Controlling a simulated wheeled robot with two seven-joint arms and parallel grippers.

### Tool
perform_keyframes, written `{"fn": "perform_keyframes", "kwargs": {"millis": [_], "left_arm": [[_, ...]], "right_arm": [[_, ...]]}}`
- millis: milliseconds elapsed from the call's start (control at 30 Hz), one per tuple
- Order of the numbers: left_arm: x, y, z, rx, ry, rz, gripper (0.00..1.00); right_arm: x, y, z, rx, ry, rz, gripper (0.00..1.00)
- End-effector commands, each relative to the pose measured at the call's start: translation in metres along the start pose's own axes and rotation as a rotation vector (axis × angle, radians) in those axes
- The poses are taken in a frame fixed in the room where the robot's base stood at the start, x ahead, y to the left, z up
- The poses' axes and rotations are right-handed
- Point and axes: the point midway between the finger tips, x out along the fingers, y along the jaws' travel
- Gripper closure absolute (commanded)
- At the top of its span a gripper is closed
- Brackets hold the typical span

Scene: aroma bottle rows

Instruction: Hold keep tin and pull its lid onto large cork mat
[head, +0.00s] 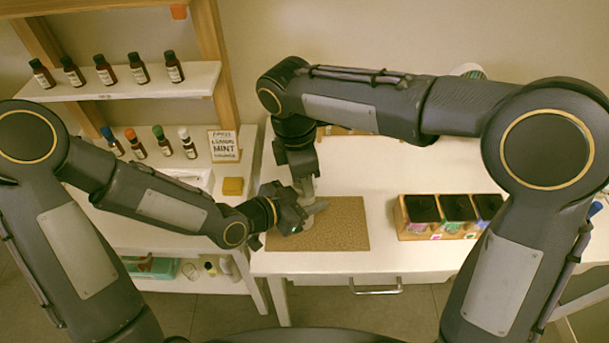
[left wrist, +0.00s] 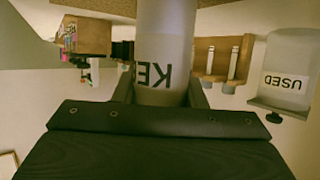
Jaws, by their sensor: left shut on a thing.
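The keep tin (left wrist: 165,45) is a pale cylinder with upside-down dark lettering in the left wrist view, held between my left gripper's fingers. In the head view only a little of the tin (head: 308,226) shows beside my left gripper (head: 309,212), low over the large cork mat (head: 345,238). My left gripper is shut on the tin. My right gripper (head: 305,186) points down from above at the tin's top. Its fingertips are small and partly hidden, so I cannot tell whether they are open or shut. The lid cannot be made out clearly.
A wooden box (head: 402,220) with black-topped jars stands right of the mat. A tin labelled USED (left wrist: 287,70) and a wooden rack (left wrist: 211,68) show in the left wrist view. Shelves with small bottles (head: 104,70) stand at left. White table (head: 370,185) is bare behind the mat.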

Motion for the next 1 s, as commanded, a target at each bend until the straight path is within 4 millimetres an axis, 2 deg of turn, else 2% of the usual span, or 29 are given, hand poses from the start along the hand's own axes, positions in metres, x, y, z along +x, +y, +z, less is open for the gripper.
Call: {"fn": "perform_keyframes", "kwargs": {"millis": [267,600,867,900,1000], "left_arm": [[0.0,0.0,0.0,0.0,-0.001,0.001,1.0],[0.0,0.0,0.0,0.0,-0.001,0.001,1.0],[0.0,0.0,0.0,0.0,-0.001,0.001,1.0],[0.0,0.0,0.0,0.0,-0.001,0.001,0.59],[0.0,0.0,0.0,0.0,-0.001,0.001,0.46]], "right_arm": [[-0.002,-0.001,-0.002,-0.003,0.005,0.001,0.84],[-0.038,-0.001,0.002,-0.003,0.004,0.002,0.84],[-0.041,-0.001,0.004,-0.002,0.002,0.0,0.84],[-0.04,-0.001,0.004,-0.002,0.002,0.0,0.84],[-0.04,-0.001,0.004,-0.002,0.002,0.0,0.84]]}}
